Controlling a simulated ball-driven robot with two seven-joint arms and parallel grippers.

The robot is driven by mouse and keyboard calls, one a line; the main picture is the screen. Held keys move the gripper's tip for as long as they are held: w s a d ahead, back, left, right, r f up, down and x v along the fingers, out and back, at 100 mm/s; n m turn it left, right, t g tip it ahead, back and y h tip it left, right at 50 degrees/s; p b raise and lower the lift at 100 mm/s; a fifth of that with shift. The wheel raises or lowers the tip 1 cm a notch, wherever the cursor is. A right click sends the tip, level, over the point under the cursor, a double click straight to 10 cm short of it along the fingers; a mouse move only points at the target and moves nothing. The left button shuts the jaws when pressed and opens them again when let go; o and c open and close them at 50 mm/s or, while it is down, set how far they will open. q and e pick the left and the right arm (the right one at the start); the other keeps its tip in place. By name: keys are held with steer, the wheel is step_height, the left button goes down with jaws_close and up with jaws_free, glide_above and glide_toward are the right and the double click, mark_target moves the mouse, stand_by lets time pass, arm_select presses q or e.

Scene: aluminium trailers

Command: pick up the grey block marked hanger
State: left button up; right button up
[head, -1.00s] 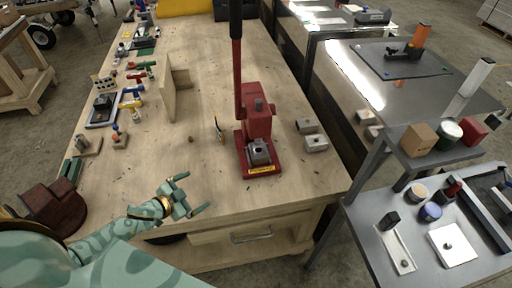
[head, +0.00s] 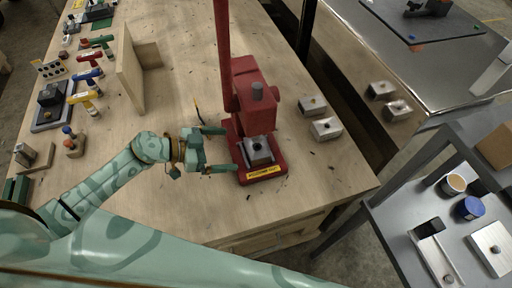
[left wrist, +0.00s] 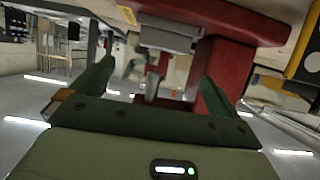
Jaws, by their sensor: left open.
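A grey block (head: 258,150) with a dark round hole on top sits in the base of the red press (head: 243,82). Two more grey blocks, one behind (head: 313,105) and one in front (head: 326,129), lie on the bench right of the press. I cannot read the word hanger on any of them. My left gripper (head: 229,149) is open and empty, its fingers pointing right at the left side of the press base. In the left wrist view, the grey block (left wrist: 165,38) and red press (left wrist: 232,65) show beyond the open fingers (left wrist: 155,80). My right gripper is not in view.
The wooden bench (head: 150,205) is clear in front. An upright wooden board (head: 130,75) and several coloured tools stand at left. At right, a grey metal cart (head: 420,205) holds a blue-lidded jar (head: 470,208). The press's tall red lever (head: 222,45) rises above the bench.

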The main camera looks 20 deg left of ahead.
mark_target(258, 146)
arm_select(q)
steer(key=x, duration=0.5)
steer(key=shift+w+f+b, duration=0.15)
steer(key=shift+w+b, duration=0.05)
steer(key=shift+b, duration=0.15)
steer(key=shift+w+d, duration=0.1)
steer(key=shift+d, duration=0.1)
steer(key=b+x, duration=0.1)
steer(key=x, duration=0.3)
steer(key=shift+w+d+f, duration=0.15)
steer(key=shift+w+f, duration=0.05)
steer(key=shift+w, duration=0.05)
steer(key=shift+w+d+f, duration=0.1)
steer(key=shift+w+d, duration=0.1)
steer(key=shift+d, duration=0.1)
steer(key=shift+s, duration=0.1)
steer(key=shift+c, duration=0.9)
steer(key=c, duration=1)
steer(key=shift+c, duration=0.8)
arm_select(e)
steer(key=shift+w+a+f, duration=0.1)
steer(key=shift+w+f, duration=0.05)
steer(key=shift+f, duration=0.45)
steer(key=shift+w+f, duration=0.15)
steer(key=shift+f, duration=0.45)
